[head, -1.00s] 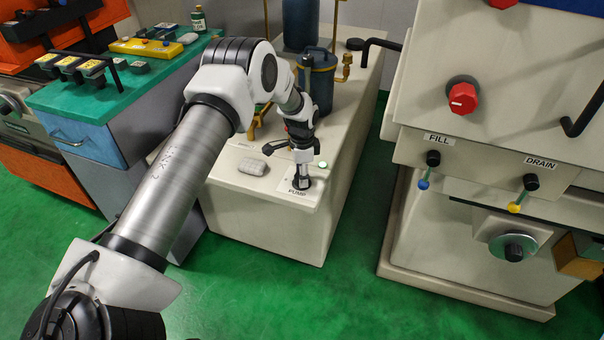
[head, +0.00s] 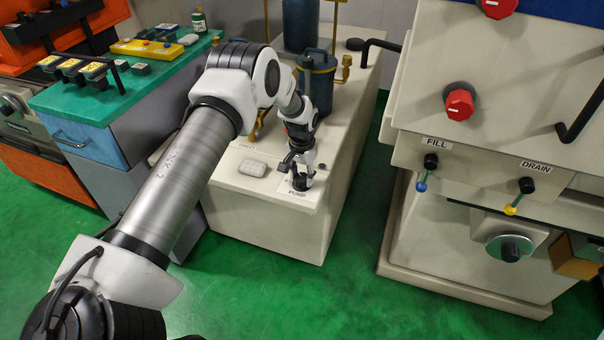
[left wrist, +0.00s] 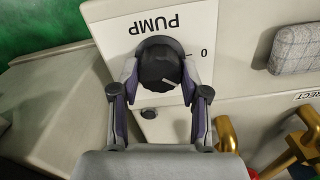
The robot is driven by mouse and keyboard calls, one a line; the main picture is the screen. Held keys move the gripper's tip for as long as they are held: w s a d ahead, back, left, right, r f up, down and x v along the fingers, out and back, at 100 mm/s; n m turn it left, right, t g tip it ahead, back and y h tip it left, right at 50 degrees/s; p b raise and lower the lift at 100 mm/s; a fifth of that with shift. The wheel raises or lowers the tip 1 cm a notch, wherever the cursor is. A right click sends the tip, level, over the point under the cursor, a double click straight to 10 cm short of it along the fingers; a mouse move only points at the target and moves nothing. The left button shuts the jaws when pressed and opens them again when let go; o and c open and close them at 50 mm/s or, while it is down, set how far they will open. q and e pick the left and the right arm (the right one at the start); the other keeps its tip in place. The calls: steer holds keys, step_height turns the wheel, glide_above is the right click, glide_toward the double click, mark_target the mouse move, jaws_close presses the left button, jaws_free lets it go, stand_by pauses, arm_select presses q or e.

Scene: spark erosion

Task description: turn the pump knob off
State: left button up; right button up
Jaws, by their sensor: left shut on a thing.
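The pump knob (left wrist: 158,65) is black and round, with a white pointer line, on a white plate (left wrist: 200,20) marked PUMP and 0. In the left wrist view the pointer slants towards the lower right side, not in line with the 0 tick. My left gripper (left wrist: 160,80) has a finger on each side of the knob and is shut on it. In the head view my left gripper (head: 300,178) points down at the plate on the pale cabinet (head: 265,218), mostly covering the knob. My right gripper is not in view.
A small round lamp (left wrist: 149,113) beside the plate looks dark. A grey pad (head: 252,168) lies left of the gripper. A dark blue canister (head: 318,85) and brass fittings stand behind.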

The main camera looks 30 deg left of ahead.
mark_target(302, 177)
arm_select(q)
steer(key=n, duration=0.3)
steer(key=shift+n+p, duration=0.35)
steer(key=shift+n, duration=0.05)
steer(key=shift+s+f+n+p, duration=0.1)
steer(key=shift+n+p, duration=0.3)
steer(key=shift+n, duration=1.6)
steer(key=o, duration=1.1)
steer(key=shift+o, duration=0.2)
step_height(302, 177, up, 12)
